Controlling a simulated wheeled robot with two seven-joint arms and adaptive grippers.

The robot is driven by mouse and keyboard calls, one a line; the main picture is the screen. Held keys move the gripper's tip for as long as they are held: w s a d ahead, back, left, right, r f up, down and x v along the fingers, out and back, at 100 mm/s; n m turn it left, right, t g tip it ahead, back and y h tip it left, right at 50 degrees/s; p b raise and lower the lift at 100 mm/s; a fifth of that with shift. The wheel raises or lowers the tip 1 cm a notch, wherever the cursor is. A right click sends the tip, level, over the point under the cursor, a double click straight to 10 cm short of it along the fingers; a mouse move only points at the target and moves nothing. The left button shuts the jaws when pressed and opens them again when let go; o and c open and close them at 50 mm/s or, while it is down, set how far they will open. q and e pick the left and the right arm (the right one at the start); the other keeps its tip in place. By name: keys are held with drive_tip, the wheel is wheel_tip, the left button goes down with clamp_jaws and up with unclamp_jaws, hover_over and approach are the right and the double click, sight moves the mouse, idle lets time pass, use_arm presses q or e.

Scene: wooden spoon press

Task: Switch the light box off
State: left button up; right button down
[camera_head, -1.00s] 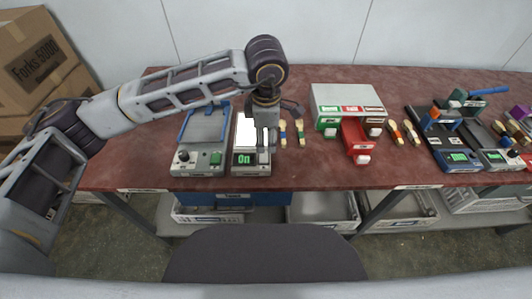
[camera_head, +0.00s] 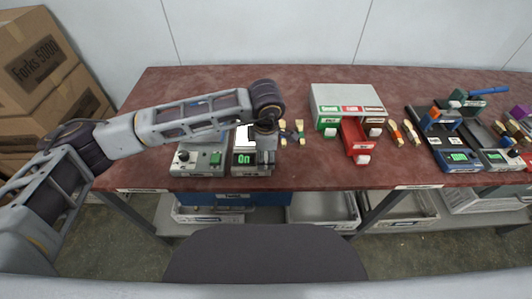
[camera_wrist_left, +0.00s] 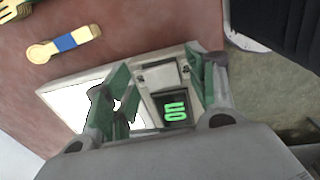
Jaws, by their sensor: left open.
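The light box (camera_head: 238,171) stands near the front edge of the table, and its green display reads "On" in the head view. Its white panel is lit and partly hidden by my left arm. The light box (camera_wrist_left: 62,93) also shows in the left wrist view, with the display (camera_wrist_left: 173,108) and a pale rocker switch (camera_wrist_left: 159,76) beside it. My left gripper (camera_head: 266,149) is over the right front part of the box. In the left wrist view its open fingers (camera_wrist_left: 158,75) stand on either side of the switch; contact cannot be told. My right gripper is not in view.
A grey device with a knob and green button (camera_head: 197,168) stands just left of the box. Wooden spoons and forks (camera_head: 291,134) lie to the right. Farther right are a drawer unit (camera_head: 345,97) with an open red drawer and more devices (camera_head: 458,158).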

use_arm(q)
drive_tip(key=c, duration=1)
drive_tip(key=shift+w+g, duration=0.1)
drive_tip(key=shift+g, duration=0.3)
drive_tip(key=shift+w+g, duration=0.25)
drive_tip(key=shift+g, duration=0.75)
drive_tip(key=o, duration=1)
drive_tip(key=shift+r, duration=0.1)
